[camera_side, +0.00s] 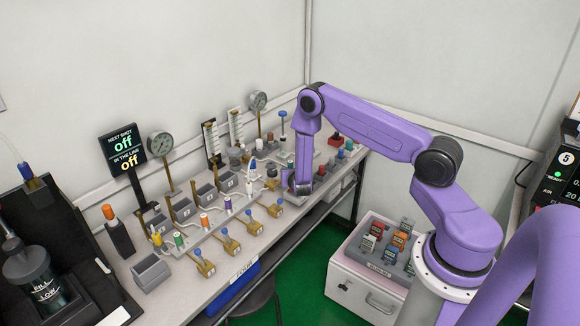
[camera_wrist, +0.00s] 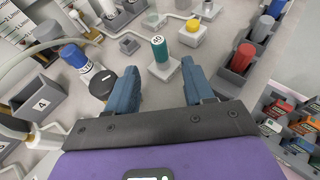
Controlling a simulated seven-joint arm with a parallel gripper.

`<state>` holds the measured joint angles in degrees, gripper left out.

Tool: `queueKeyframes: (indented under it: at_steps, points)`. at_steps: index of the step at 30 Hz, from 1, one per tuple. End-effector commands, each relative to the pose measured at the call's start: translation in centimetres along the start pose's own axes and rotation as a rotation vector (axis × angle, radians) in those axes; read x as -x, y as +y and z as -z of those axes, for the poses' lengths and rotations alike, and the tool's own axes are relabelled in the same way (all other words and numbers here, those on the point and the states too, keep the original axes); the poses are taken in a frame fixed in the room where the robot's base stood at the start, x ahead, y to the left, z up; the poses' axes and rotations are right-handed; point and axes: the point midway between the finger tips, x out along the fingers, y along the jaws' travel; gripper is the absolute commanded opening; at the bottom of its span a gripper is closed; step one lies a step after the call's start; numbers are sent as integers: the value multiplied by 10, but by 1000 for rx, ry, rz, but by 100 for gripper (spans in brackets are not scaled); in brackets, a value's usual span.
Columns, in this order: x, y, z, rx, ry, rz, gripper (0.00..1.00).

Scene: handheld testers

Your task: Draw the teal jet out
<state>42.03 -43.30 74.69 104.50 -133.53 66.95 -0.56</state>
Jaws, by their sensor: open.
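The teal jet (camera_wrist: 159,47) is a short upright cylinder with a pale marked top, standing in a white block (camera_wrist: 164,69) in the wrist view. My gripper (camera_wrist: 160,67) is open, with its two blue-grey fingers to the left and right, on the near side of the jet. Nothing is between the fingers except the view of the block and bench. In the side view my gripper (camera_side: 299,187) is low over the right part of the bench. I cannot make out the teal jet there.
A blue-topped white cylinder (camera_wrist: 75,57) and a black round cap (camera_wrist: 103,83) are to the left. A yellow knob (camera_wrist: 193,25) is behind the jet. A red cylinder (camera_wrist: 242,58) stands in a grey holder to the right. A tray of coloured testers (camera_side: 392,243) sits off the bench.

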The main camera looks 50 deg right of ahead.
Motion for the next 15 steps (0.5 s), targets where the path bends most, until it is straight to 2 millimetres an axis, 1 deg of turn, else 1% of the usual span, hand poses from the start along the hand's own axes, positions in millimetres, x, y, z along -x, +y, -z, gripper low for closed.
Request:
queueKeyframes:
  at_steps: [1,3,15]
  points:
    - [-9,-1,0,-3,0,3,52]
    - [-20,-1,0,-2,-2,2,52]
    - [-77,-1,0,-1,0,2,52]
